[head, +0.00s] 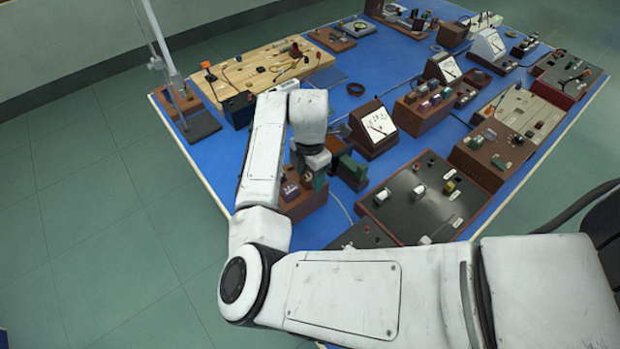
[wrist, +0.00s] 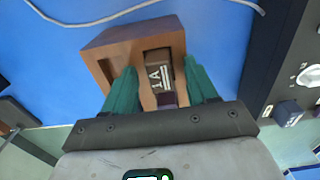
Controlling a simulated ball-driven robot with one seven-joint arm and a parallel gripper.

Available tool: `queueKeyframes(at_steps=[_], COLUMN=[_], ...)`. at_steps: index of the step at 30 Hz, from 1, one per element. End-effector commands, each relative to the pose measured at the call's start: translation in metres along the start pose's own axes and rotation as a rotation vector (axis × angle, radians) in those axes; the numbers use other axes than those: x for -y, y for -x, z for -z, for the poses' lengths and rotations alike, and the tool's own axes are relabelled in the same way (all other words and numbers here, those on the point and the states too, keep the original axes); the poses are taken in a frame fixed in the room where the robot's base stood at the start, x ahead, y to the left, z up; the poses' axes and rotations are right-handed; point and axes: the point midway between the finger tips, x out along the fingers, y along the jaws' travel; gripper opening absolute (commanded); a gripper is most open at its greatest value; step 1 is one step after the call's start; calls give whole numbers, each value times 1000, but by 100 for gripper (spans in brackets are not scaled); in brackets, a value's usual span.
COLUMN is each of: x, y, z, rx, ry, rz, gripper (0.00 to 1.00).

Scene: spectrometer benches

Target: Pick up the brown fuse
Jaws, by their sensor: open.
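The brown fuse (wrist: 157,72), with a white "1A" mark, sits upright in a brown wooden block (wrist: 112,45) in the wrist view. My gripper (wrist: 160,66) is open, with one green finger on each side of the fuse. Whether the fingers touch it cannot be told. A small purple piece (wrist: 168,99) shows beside the fuse, nearer the palm. In the head view my gripper (head: 306,178) is low over the same block (head: 303,209) at the table's near left, and its fingers partly hide the fuses there.
In the head view a dark panel with knobs (head: 405,190) lies right of the block, and a meter (head: 372,135) stands behind. A wooden board with tools (head: 240,75) lies at the back left. Blue table (wrist: 225,25) around the block is mostly clear, with a grey cable (wrist: 100,18).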

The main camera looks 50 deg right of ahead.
Motion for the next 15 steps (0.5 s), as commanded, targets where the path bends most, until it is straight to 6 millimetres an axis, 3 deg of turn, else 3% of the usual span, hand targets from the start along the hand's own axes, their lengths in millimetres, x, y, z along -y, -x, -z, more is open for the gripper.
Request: queueKeyframes(at_steps=[8,15], x=[0,0], y=[-3,-2], z=[0,0], rx=[0,0], ry=[0,0], rz=[-1,0], gripper=[56,34])
